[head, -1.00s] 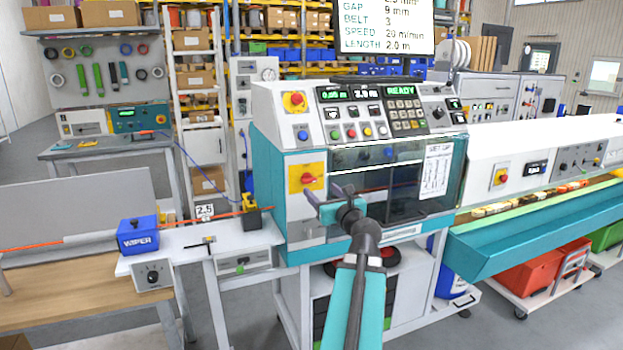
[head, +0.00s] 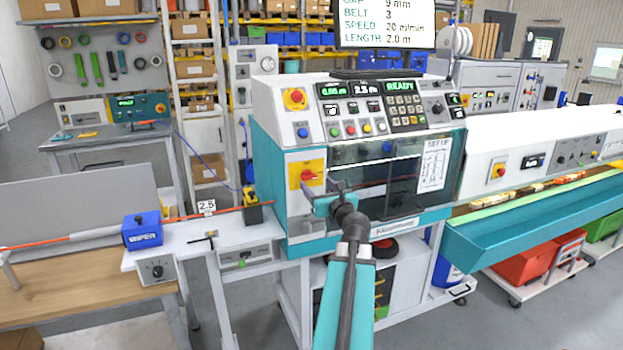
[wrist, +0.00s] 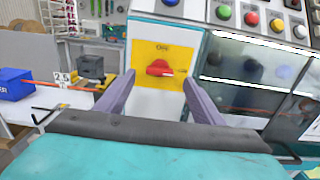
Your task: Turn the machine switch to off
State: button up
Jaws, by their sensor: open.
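The machine switch is a red rotary knob (wrist: 159,69) on a yellow plate (wrist: 150,52) on the machine's white front, with its handle lying roughly level in the wrist view. In the head view the red knob (head: 308,174) sits left of the dark window, just beyond my gripper. My gripper (head: 322,190) is open and empty, pointing at the switch. In the wrist view the two fingers of my gripper (wrist: 157,92) stand to either side of the knob's line, apart from it and still short of the plate. Small print on the plate is too small to read.
A second red knob (head: 295,97) on yellow sits higher on the machine, near a lit READY display (head: 400,87) and several coloured buttons. An orange cable runs in from the left past the blue wiper box (head: 142,230). A teal trough (head: 530,225) extends right.

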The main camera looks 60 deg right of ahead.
aim_at(310, 178)
jog(key=shift+p+x, duration=0.55)
jog(key=shift+x, duration=2.15)
jog(key=c, duration=1)
